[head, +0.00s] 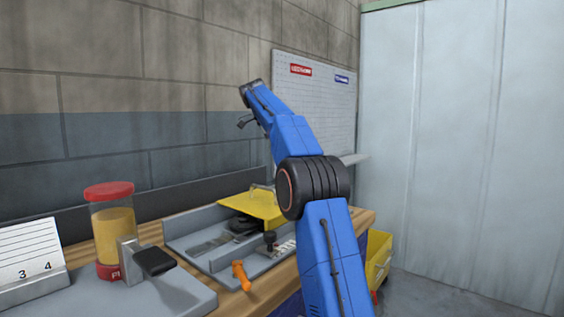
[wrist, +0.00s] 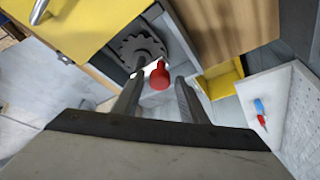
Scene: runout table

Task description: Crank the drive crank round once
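An orange handle (head: 241,275), which looks like the grip of the drive crank, stands out at the front edge of the workbench in the head view. My gripper (head: 243,123) is raised high above the bench, in front of the wall, well apart from this handle. In the wrist view its two fingers (wrist: 158,92) are spread with nothing held between them. I cannot pick out the orange handle in the wrist view. A red knob-like thing (wrist: 160,74) shows beyond the fingertips; I cannot tell whether it is part of the crank.
A yellow cover (head: 255,208) and a black knob (head: 270,238) are on the grey tray. A red-lidded jar (head: 110,230) and a black-handled lever (head: 153,262) stand left. A dark gear (wrist: 143,48) lies beside the cover. A yellow bin (head: 378,258) is right of the bench.

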